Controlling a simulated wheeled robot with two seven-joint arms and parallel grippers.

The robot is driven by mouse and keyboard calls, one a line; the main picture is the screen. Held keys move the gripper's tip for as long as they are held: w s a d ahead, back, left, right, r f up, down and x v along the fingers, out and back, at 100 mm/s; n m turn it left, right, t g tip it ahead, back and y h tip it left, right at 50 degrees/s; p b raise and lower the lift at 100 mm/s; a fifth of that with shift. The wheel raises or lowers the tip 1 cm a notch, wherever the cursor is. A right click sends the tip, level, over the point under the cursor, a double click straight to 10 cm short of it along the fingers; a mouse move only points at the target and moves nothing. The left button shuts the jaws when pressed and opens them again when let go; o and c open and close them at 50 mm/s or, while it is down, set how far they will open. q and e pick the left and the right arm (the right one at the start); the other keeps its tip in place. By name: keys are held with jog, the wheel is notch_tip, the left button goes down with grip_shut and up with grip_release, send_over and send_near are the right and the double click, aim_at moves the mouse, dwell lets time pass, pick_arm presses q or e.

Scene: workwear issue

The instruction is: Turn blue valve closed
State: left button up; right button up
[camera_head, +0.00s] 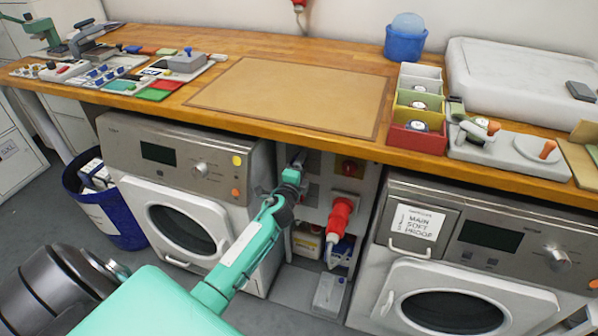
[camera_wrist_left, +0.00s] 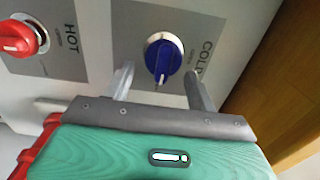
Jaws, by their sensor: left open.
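The blue valve (camera_wrist_left: 163,58) is a round knob with a ridge across it, on a grey panel marked COLD, in the left wrist view. A white mark on its ridge points down the picture, toward my gripper. My left gripper (camera_wrist_left: 159,75) is open, its two fingers on either side of the knob's lower part with gaps visible; I cannot tell the depth between them. In the head view, my left gripper (camera_head: 298,162) is at the panel under the worktop and hides the blue valve. My right gripper is not in view.
A red valve (camera_wrist_left: 18,38) marked HOT is beside the blue one. A red plug (camera_head: 340,215) hangs in the bay between two washing machines (camera_head: 180,160) (camera_head: 475,250). The wooden worktop (camera_head: 300,48) edge overhangs the panel closely. A blue bin (camera_head: 122,222) stands left.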

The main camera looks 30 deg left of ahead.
pick_arm(q)
jog(key=v, duration=1.3)
jog(key=shift+s+d, duration=0.15)
jog(key=shift+s, duration=0.2)
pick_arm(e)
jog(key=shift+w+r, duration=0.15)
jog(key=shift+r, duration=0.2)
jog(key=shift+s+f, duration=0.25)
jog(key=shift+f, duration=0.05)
